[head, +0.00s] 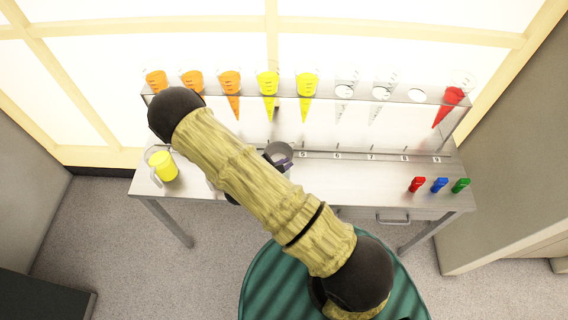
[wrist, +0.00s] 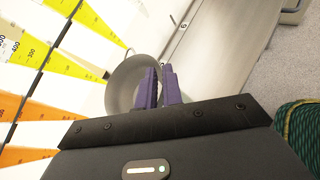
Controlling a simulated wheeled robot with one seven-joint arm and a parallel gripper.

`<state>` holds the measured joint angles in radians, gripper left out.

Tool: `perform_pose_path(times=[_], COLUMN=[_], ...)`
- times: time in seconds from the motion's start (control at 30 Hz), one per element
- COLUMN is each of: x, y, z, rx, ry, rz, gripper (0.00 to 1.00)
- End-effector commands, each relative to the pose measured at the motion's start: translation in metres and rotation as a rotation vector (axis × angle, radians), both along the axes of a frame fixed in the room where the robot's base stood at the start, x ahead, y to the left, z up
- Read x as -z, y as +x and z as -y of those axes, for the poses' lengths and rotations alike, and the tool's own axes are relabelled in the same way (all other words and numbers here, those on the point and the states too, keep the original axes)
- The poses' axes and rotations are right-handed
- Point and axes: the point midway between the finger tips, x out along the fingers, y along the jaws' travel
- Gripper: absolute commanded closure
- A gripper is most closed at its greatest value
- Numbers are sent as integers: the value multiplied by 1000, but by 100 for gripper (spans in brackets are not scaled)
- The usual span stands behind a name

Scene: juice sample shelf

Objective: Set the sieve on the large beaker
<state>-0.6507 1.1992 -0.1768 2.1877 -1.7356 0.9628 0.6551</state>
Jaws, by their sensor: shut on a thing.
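The sieve is a round grey bowl (head: 278,151) near the middle of the table, behind my arm. In the wrist view the sieve (wrist: 122,84) lies just beyond my fingertips, with its wall between the fingers. My gripper (head: 284,164) has purple fingers and is shut on the sieve's near rim; the fingers also show in the wrist view (wrist: 160,78). I cannot tell how high the sieve is above the table. The large beaker (head: 161,166), clear with yellow juice in it, stands at the table's left end, apart from the sieve. It does not show in the wrist view.
A rack (head: 325,98) along the back holds several cones with orange, yellow, clear and red contents. Red (head: 417,184), blue (head: 439,184) and green (head: 461,185) small items lie at the table's right. The table (head: 350,178) is clear between them and the sieve.

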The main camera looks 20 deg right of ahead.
Motion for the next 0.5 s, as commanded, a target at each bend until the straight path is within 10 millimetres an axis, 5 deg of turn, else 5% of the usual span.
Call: perform_pose_path(times=[0.03, 0.17, 0.5], x=[1, 2, 0], y=[0, 0, -1], z=[0, 1, -3], rx=[1, 1, -5], ry=[1, 1, 2], rz=[-3, -3, -2], gripper=[100, 70, 70])
